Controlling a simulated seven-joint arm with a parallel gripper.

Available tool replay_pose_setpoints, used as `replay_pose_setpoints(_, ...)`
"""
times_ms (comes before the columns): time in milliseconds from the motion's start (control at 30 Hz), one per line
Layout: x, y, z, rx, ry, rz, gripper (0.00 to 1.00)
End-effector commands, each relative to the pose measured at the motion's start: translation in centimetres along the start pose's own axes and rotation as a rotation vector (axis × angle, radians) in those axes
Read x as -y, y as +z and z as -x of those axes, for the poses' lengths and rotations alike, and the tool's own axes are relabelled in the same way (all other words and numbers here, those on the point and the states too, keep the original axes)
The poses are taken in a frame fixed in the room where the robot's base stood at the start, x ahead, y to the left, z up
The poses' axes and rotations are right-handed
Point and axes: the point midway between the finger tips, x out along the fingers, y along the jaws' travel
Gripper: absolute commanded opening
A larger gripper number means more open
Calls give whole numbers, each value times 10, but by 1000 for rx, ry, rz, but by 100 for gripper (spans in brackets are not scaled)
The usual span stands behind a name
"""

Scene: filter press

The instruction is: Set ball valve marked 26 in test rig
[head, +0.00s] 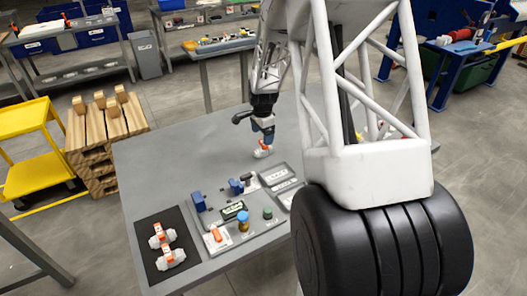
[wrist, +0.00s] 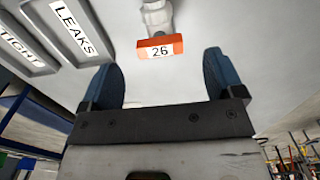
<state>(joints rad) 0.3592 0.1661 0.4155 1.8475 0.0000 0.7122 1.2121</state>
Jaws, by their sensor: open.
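The ball valve marked 26 has an orange handle with a white label (wrist: 160,47) and a pale body (wrist: 157,16). In the head view the valve (head: 262,152) is at my gripper's tips, over the bare grey table. My gripper (head: 264,136) points down at it with blue fingers. In the wrist view my gripper (wrist: 160,72) is open, and the handle lies between and just beyond the fingertips, apart from both. The test rig (head: 258,226) is a grey plate on the table with blue blocks (head: 199,201), a blue-topped part (head: 243,217) and a green knob (head: 268,212).
Two more orange-handled valves (head: 162,237) lie on a black mat (head: 148,228) at front left. Trays show at right; the wrist view shows a LEAKS tray (wrist: 95,57) and a TIGHT tray (wrist: 8,62). The table's left-rear area (head: 180,145) is clear.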

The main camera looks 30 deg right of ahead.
Motion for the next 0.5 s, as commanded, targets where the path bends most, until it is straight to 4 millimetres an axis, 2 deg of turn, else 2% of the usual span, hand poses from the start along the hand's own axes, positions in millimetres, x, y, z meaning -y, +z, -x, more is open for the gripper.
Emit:
replay_pose_setpoints(300,0,0,-1,0,0,0,87)
replay_pose_setpoints(500,-1,-2,-15,1,2,0,87)
